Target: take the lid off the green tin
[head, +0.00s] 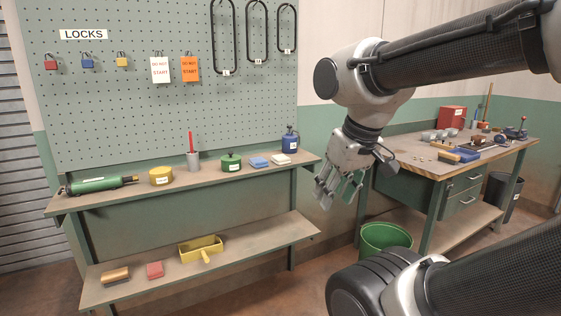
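The green tin (231,163) stands upright on the top shelf of the bench below the pegboard, right of the middle. Its lid (231,155) is on it and has a small dark knob on top. A white label is on the tin's front. My gripper (336,199) hangs in front of and to the right of the bench, well apart from the tin. Its fingers point down and are spread, with nothing seen between them.
A yellow tin (161,175), a grey cup (193,161) with a red stick, blue (259,162) and cream pads, and a blue bottle (290,139) share the shelf. A green bin (385,238) stands below my gripper, by a cluttered workbench (436,172).

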